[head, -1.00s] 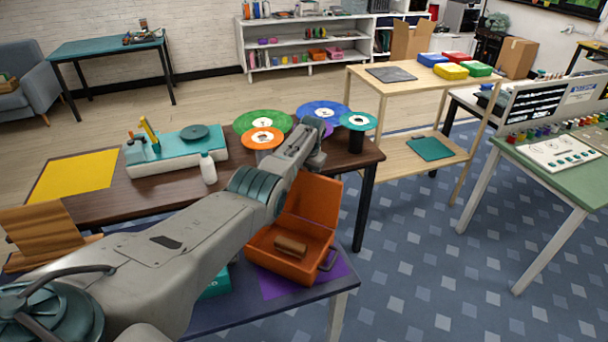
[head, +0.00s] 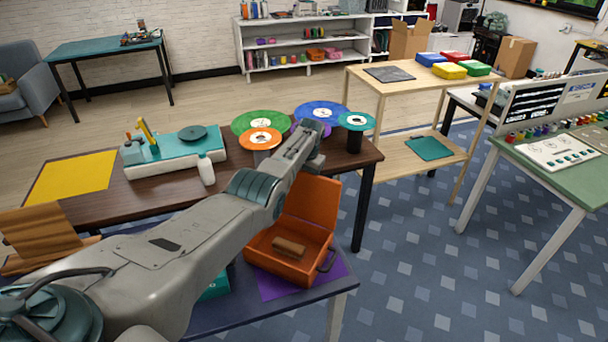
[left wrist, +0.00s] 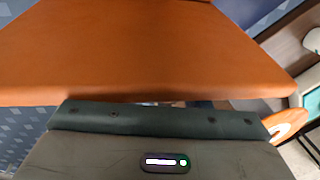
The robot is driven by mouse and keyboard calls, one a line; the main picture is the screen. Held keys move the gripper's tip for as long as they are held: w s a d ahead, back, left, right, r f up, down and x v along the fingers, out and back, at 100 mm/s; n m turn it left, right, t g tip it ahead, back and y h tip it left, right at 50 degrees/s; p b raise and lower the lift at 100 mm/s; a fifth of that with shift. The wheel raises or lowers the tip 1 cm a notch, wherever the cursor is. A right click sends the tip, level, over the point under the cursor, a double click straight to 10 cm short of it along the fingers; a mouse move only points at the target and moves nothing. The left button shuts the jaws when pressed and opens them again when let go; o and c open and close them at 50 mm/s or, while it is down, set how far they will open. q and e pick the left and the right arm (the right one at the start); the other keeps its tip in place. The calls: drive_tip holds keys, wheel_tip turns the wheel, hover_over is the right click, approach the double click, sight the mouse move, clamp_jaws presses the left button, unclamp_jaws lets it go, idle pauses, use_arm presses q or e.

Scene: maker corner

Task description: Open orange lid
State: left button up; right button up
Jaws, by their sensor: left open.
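The orange box (head: 282,268) stands on the dark table at the lower middle of the head view. Its orange lid (head: 314,202) is raised steeply at the back, and the box is open at the top. A brown roll-shaped thing (head: 288,247) lies inside. My left gripper (head: 312,158) is above and beside the top of the lid, open and empty; its fingertips are hard to make out. In the left wrist view a broad orange panel, the lid (left wrist: 150,50), fills the top, close to my gripper's body. My right gripper is not in view.
A purple mat (head: 272,286) lies under the box. Behind, a brown table (head: 120,208) holds a white bottle (head: 206,170), a turntable (head: 170,160) and several colored discs on stands. My left arm covers much of the near table. Patterned floor is clear to the right.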

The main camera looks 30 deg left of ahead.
use_arm(q)
drive_tip(key=shift+r, duration=0.6)
wheel_tip(320, 180, up, 9)
drive_tip(key=d+b, duration=0.1)
drive_tip(key=shift+s+d+r, duration=0.2)
drive_tip(key=shift+s+d, duration=0.05)
drive_tip(key=shift+d, duration=0.1)
drive_tip(key=shift+f, duration=0.1)
